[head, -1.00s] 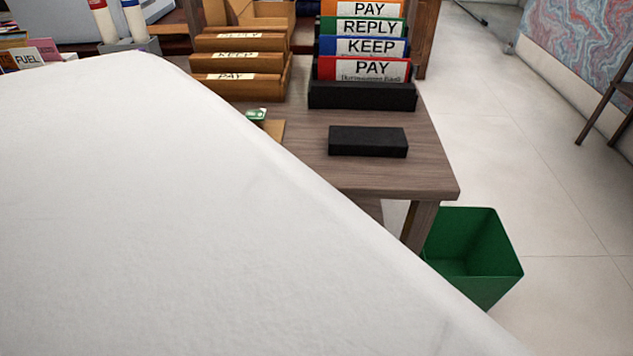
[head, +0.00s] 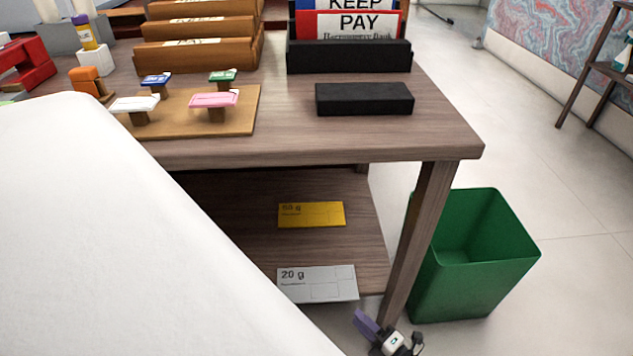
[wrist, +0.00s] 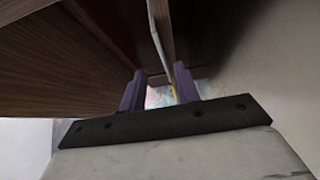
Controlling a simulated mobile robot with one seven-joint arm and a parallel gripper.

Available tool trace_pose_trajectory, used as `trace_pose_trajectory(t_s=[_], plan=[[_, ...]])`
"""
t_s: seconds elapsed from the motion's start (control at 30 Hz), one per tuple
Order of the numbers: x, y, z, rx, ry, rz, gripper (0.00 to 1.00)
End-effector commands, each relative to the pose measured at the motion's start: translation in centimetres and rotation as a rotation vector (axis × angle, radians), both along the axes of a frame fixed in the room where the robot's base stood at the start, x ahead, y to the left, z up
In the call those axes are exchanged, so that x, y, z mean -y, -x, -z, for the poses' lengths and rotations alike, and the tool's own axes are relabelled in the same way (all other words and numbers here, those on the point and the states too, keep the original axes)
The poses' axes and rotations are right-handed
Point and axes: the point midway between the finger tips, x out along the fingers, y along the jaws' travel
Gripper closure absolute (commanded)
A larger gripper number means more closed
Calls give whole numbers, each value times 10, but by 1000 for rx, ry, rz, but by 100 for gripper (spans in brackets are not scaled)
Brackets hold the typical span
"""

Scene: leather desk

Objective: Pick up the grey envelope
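The grey envelope (head: 318,285), marked "20 g", lies flat on the lower shelf under the desk, at the shelf's front right. My gripper (head: 368,324) shows at the bottom of the head view, just right of and below the envelope, by the desk leg. Its purple fingers are apart in the wrist view (wrist: 159,88), with nothing clearly held between them. A thin pale edge ahead of the fingers in the wrist view looks like the grey envelope seen edge-on (wrist: 158,42). My arm hides the left part of the shelf.
A yellow envelope (head: 311,214) lies behind the grey one on the shelf. The desk leg (head: 414,240) and a green bin (head: 475,260) stand right of it. The desk top (head: 290,148) overhangs the shelf, carrying stamps (head: 213,99) and a black block (head: 364,98).

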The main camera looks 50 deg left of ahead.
Motion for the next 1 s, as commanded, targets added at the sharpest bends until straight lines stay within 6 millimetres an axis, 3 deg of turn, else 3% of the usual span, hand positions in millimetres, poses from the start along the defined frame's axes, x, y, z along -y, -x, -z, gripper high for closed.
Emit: trace_pose_trajectory(t_s=[0.27,0.53,0.83,1.0], plan=[[-24,-1,2,-1,-2,1,68],[-61,-4,3,1,-2,0,68],[-66,-4,2,0,1,1,68],[-66,-4,2,0,1,1,90]])
